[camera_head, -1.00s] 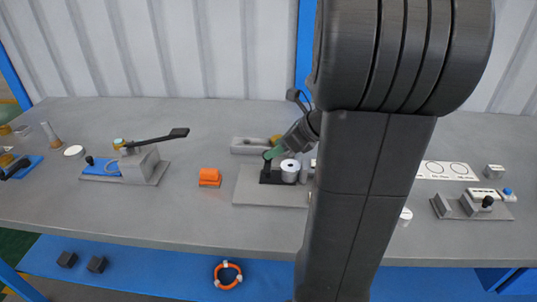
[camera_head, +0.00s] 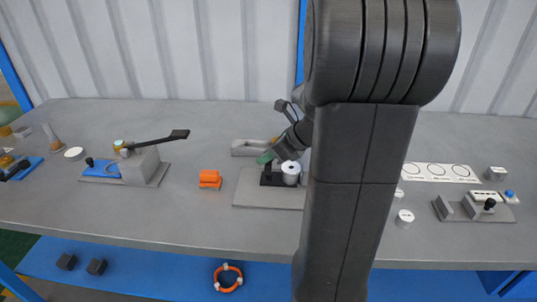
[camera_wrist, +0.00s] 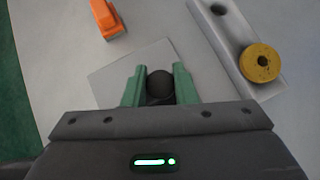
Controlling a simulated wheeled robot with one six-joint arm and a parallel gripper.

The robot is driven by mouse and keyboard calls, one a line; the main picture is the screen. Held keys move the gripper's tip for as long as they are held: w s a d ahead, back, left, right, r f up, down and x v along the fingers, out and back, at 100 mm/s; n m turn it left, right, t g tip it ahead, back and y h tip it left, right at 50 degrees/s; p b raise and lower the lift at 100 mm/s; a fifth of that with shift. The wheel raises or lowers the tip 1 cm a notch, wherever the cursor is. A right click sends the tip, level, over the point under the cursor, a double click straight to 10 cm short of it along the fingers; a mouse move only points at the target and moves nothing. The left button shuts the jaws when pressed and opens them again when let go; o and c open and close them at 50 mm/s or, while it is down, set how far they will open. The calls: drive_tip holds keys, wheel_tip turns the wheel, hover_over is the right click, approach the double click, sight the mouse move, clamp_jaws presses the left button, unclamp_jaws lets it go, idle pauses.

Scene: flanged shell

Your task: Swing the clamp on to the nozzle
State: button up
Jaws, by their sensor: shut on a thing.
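My gripper (camera_head: 266,158) reaches down behind my arm to a black part (camera_head: 271,178) on a flat grey plate (camera_head: 265,200), near the table's middle. In the wrist view its green fingers (camera_wrist: 160,87) are shut on a round black knob (camera_wrist: 160,84), which I take to be the clamp's handle. A white cylinder (camera_head: 291,174), probably the nozzle, stands just right of the black part in the head view. I cannot tell whether the clamp touches it. The clamp's lower part is hidden under the gripper in the wrist view.
A grey block with a yellow round piece (camera_wrist: 262,63) lies close to the gripper. An orange block (camera_head: 210,179) stands left of the plate. A lever fixture (camera_head: 145,166) is farther left. The table between plate and front edge is clear.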

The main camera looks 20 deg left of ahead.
drive_tip(key=shift+r+n+p, duration=0.1)
drive_tip(key=shift+n+p, duration=0.2)
drive_tip(key=shift+p, duration=0.1)
drive_tip(key=n+g+p, duration=0.3)
drive_tip(key=p, duration=0.1)
drive_tip(key=shift+r+n, duration=0.15)
drive_tip(key=shift+n, duration=0.15)
drive_tip(key=n+g+h+p, duration=0.1)
drive_tip(key=n+g+p, duration=0.2)
drive_tip(key=n+p, duration=0.1)
drive_tip(key=shift+n+h, duration=0.3)
drive_tip(key=shift+h, duration=0.1)
drive_tip(key=n+g+h+p, duration=0.1)
drive_tip(key=n, duration=0.1)
drive_tip(key=n+g+h+p, duration=0.1)
drive_tip(key=n+g+p, duration=0.1)
drive_tip(key=shift+n+h, duration=0.3)
drive_tip(key=shift+f+n+g+h+p, duration=0.2)
drive_tip(key=shift+n+g+h+p, duration=0.3)
drive_tip(key=shift+n+h+p, duration=0.95)
drive_tip(key=shift+n+h+b, duration=0.35)
drive_tip(key=shift+n+b, duration=0.05)
drive_tip(key=shift+n, duration=0.55)
drive_tip(key=o, duration=1)
